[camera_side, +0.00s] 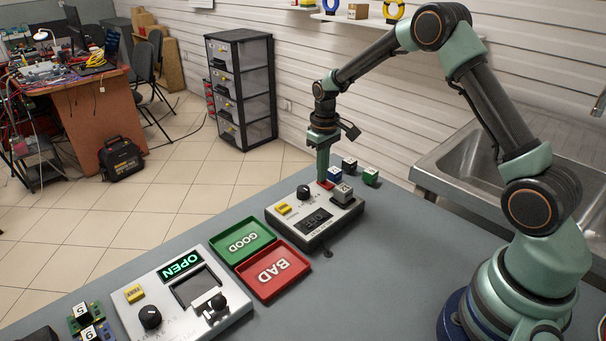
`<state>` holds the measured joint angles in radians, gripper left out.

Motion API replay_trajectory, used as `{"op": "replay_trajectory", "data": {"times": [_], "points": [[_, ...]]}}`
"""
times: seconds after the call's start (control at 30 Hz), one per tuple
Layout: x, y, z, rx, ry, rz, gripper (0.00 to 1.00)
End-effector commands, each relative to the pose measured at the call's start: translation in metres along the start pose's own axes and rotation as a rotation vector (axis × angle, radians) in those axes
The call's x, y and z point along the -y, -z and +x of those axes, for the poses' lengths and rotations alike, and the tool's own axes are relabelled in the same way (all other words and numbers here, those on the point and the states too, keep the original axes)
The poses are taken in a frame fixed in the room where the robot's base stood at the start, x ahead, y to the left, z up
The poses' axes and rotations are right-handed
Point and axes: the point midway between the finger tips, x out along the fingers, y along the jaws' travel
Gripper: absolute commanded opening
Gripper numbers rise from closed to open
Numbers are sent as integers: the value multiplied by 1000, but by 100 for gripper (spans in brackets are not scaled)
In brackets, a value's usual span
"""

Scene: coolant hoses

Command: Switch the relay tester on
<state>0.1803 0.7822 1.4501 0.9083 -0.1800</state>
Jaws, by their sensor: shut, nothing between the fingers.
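The relay tester (314,216) is probably the light-topped box at the middle of the table. It has a black knob (303,192), a yellow block or label (284,208) and a dark display (317,219) showing no lit digits. A grey cube (343,193) with a marked top sits on its right part. My gripper (324,180) points straight down, shut and empty, with its tip at a red patch (327,185) on the tester's far edge. I cannot tell whether the tip touches it; the fingers partly hide it.
A green GOOD tray (265,231) and red BAD tray (300,286) lie in front. A second box (178,323) with a lit OPEN sign stands front left, near small numbered boards (80,312).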

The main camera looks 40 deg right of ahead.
Motion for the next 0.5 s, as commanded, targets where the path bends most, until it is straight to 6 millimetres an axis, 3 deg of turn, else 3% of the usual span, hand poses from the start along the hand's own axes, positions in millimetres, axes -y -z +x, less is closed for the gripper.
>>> {"op": "replay_trajectory", "data": {"times": [0.23, 0.5], "points": [[0, 0, -1, 1, 0, 0, 0], [0, 0, -21, -1, 0, 0, 0]]}}
